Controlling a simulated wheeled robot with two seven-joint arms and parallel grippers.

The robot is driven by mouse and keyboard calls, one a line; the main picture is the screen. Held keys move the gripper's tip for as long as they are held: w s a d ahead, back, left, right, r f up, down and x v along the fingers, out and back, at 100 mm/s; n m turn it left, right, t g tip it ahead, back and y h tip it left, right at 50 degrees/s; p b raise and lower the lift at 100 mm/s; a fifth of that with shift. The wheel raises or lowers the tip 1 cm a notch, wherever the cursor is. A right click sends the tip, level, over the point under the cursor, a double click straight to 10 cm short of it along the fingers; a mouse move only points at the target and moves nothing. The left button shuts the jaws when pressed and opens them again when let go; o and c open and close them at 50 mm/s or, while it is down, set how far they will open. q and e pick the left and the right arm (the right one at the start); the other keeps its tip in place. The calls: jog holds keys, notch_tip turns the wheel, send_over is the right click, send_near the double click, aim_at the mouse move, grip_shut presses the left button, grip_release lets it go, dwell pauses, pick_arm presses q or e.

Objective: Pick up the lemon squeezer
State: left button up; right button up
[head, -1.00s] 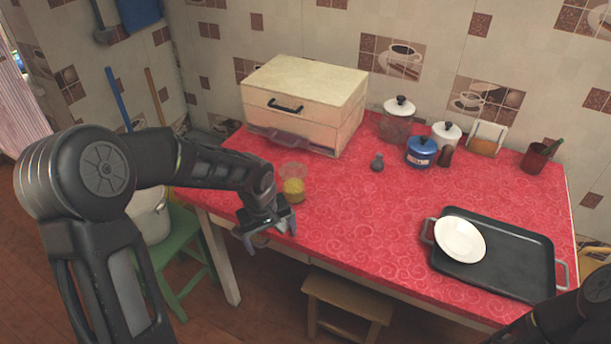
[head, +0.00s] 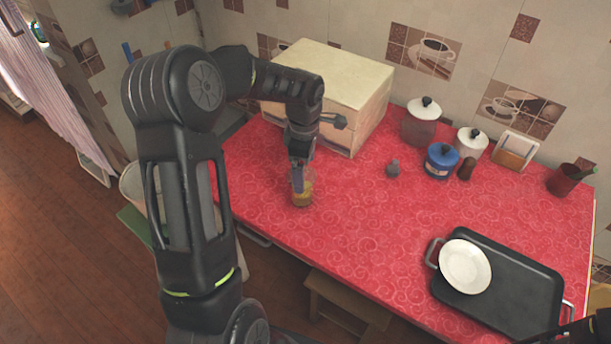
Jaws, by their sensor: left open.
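A small clear vessel with a yellow lower part (head: 303,199), which I take to be the lemon squeezer, stands on the red counter in the head view, left of the middle. My left gripper (head: 298,183) points down right at its top. The jaws are open, and the fingers overlap the clear upper part in the picture. I cannot tell whether they touch it. The arm and the gripper hide some of its top. My right gripper is not in view; only a dark piece of my right arm shows at the lower right corner.
A cream box (head: 335,85) stands behind my left gripper. A black tray (head: 515,295) holds a white plate (head: 464,267). The red cloth (head: 350,235) in the middle is clear.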

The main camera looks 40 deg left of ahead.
pick_arm(q)
jog(key=shift+a+r, duration=0.1)
jog(key=shift+a, duration=0.05)
jog(key=shift+s+r, duration=0.1)
jog(key=shift+f, duration=1.35)
